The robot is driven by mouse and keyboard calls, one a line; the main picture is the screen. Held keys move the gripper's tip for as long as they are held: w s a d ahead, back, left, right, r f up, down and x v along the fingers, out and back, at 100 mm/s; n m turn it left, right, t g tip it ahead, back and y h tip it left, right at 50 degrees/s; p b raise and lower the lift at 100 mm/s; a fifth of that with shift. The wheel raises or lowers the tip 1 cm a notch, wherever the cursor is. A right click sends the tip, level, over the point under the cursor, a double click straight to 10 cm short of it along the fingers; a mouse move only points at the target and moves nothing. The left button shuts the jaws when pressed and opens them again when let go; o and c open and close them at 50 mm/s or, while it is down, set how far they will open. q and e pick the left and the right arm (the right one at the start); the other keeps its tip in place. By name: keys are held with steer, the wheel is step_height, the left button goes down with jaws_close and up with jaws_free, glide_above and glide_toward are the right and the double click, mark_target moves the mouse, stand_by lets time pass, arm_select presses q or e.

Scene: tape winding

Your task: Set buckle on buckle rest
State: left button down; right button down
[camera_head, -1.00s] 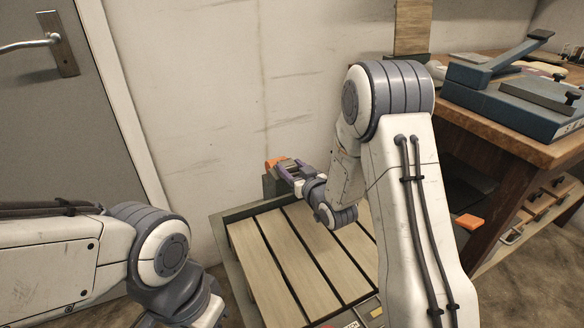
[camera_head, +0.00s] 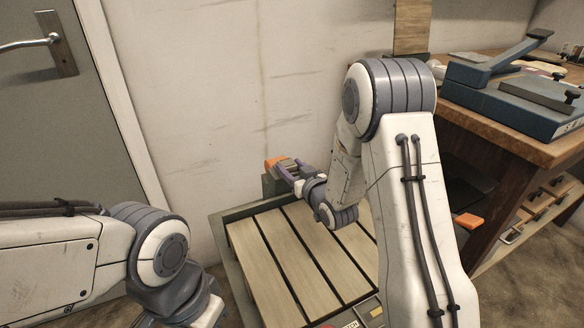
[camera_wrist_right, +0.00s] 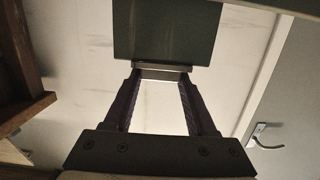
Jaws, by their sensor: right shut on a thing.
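My right gripper (camera_head: 284,165), with purple fingers, reaches toward the wall beyond the slatted platform. In the right wrist view its fingers (camera_wrist_right: 161,85) close on the two ends of a flat grey metal piece, which I take for the buckle (camera_wrist_right: 160,73). A dark green upright (camera_wrist_right: 166,30), probably the buckle rest, stands right beside the buckle. It also shows in the head view (camera_head: 268,186), below the gripper. I cannot tell whether buckle and upright touch. An orange piece (camera_head: 274,161) shows at the fingertips. My left arm comes in from the left; its fingers are outside the picture.
The slatted wooden platform (camera_head: 290,262) lies below my right arm. A wooden workbench (camera_head: 500,135) with a blue-grey device (camera_head: 530,105) stands at the right. The wall (camera_head: 205,110) is close behind the gripper. A grey door (camera_head: 60,125) is at the left.

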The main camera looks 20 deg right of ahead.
arm_select(q)
steer(key=shift+f, duration=0.15)
arm_select(e)
steer(key=shift+c, duration=0.6)
jaws_free()
